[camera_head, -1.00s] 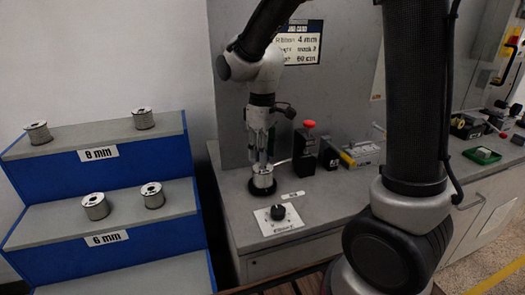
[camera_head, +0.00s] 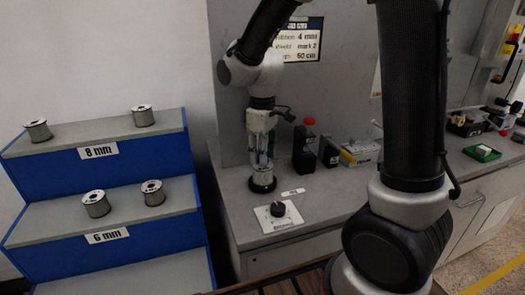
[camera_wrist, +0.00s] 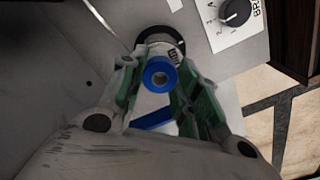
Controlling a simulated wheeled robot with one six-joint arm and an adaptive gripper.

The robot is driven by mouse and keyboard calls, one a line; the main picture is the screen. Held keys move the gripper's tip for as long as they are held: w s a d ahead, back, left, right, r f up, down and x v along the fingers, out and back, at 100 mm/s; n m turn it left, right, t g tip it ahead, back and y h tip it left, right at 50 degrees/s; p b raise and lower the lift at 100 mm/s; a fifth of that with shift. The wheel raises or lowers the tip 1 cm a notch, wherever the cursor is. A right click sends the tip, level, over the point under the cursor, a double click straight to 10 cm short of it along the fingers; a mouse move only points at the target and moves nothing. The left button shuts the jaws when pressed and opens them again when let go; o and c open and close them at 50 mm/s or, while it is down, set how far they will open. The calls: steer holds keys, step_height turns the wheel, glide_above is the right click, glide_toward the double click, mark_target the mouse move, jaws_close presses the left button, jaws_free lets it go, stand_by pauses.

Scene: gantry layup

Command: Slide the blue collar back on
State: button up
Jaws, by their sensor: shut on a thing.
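Beyond the collar is a pale, marked round part, mostly hidden, over a black round base (camera_wrist: 152,37). In the head view my gripper (camera_head: 262,160) points straight down over the black base (camera_head: 262,184) on the bench. There the fingers hide most of the collar, and I cannot tell whether it touches the part below.
A dial panel (camera_head: 278,217) lies just in front of the base. Several wire spools sit on the blue stepped rack (camera_head: 40,180) at left. Bare bench shows around the dial panel.

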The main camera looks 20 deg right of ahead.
steer(key=shift+f, duration=0.55)
steer(key=o, duration=1.1)
step_height(320, 180, up, 12)
steer(key=s+d+r+m+t, duration=0.1)
steer(key=s+d+m, duration=0.2)
steer(key=s+d, duration=0.2)
steer(key=s+d+r+m+t, duration=0.1)
steer(key=s+d+m+t, duration=0.1)
steer(key=s+d, duration=0.3)
steer(key=s+d+r+m+t, duration=0.1)
steer(key=s+d+m, duration=0.2)
steer(key=s, duration=0.6)
steer(key=shift+d+m, duration=0.4)
steer(key=shift+d, duration=0.55)
